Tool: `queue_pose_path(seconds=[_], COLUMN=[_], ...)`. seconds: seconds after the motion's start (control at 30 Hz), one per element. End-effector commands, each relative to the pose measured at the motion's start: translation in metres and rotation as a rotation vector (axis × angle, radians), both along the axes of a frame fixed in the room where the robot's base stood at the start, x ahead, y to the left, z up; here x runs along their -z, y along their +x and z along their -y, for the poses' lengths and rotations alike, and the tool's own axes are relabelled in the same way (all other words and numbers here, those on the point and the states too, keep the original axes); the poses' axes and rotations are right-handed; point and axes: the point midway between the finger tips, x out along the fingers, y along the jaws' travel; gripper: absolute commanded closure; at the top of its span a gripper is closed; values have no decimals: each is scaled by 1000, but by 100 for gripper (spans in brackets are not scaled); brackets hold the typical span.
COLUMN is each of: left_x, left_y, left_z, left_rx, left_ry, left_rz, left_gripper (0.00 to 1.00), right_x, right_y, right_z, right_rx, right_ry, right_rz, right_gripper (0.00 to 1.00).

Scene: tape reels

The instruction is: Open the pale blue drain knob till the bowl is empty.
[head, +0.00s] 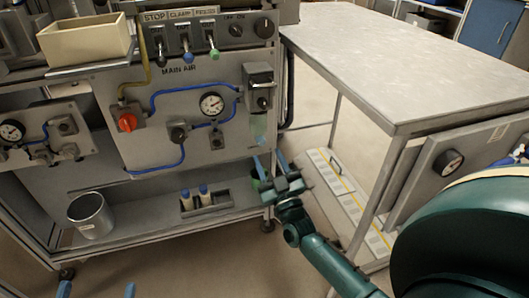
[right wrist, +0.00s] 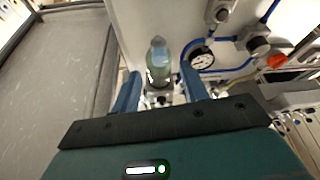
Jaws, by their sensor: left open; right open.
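The filter bowl (head: 259,127) hangs clear and greenish under a grey unit at the panel's right edge. In the right wrist view the bowl (right wrist: 159,62) appears upside down, with a pale tip (right wrist: 158,41) where the drain knob would sit; its colour and turn are unclear. The liquid level cannot be read. My right gripper (head: 270,160) is open just below the bowl in the head view. In the wrist view its two blue fingers (right wrist: 161,84) stand either side of the bowl, apart from it. My left gripper (head: 97,289) is open, low at the left, fingertips only.
A gauge (head: 211,103), red knob (head: 127,122) and blue hoses sit left of the bowl. Below are a metal bucket (head: 91,215) and a tray (head: 206,207) with two bottles. A grey table (head: 400,60) stands right, its leg near my right arm.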

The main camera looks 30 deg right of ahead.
Motion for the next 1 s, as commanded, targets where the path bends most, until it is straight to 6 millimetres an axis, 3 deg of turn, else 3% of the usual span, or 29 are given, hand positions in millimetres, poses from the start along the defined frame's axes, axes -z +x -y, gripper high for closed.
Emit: queue_pose_path(seconds=[0.23, 0.6, 1.0], left_x=[1, 0, 0], left_y=[0, 0, 0], left_z=[1, 2, 2], left_rx=[7, 10, 10], left_ry=[-21, -27, -27], left_rz=[0, -1, 1], left_gripper=[27, 27, 27], right_x=[-11, -14, -14], right_y=[29, 34, 34], right_z=[5, 6, 6], right_rx=[0, 0, 0], right_ry=[0, 0, 0], right_rz=[0, -1, -1], right_gripper=[56, 56, 88])
